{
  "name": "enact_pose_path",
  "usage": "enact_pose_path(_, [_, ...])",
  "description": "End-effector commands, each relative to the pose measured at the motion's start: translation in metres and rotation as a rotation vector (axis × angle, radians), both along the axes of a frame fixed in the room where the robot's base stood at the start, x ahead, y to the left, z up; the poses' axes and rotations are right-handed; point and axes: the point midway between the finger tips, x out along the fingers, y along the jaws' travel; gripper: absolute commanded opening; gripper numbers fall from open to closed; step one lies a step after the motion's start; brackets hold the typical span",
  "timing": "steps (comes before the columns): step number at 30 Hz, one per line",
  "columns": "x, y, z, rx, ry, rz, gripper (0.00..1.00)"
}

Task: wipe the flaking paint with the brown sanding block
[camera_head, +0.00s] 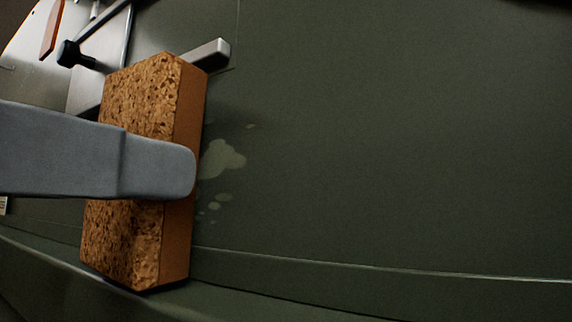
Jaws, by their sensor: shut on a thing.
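The brown sanding block (138,95) is at the left of the head view, with a speckled cork-like face and a smooth orange-brown side. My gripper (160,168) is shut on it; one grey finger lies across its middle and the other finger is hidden. The flaking paint (222,159) is a pale irregular patch with several small specks on the dark green panel. It lies just right of the block and the fingertip. The block and finger may hide part of it. I cannot tell whether the block touches the panel.
The dark green fuselage panel (400,140) fills most of the view and is bare to the right. A seam (400,271) runs along its lower part. A metal bar (207,54) juts out behind the block. A black knob (70,53) and a light metal surface are at upper left.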

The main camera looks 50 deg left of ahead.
Motion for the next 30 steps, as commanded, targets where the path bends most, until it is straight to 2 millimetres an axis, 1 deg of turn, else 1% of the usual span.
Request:
enact_pose_path(22, [0.012,0.003,0.000,0.000,0.000,0.000,0.18])
enact_pose_path(25, [0.013,-0.002,0.000,0.001,0.000,-0.001,0.18])
enact_pose_path(30, [0.016,-0.016,0.000,0.001,-0.001,-0.001,0.18])
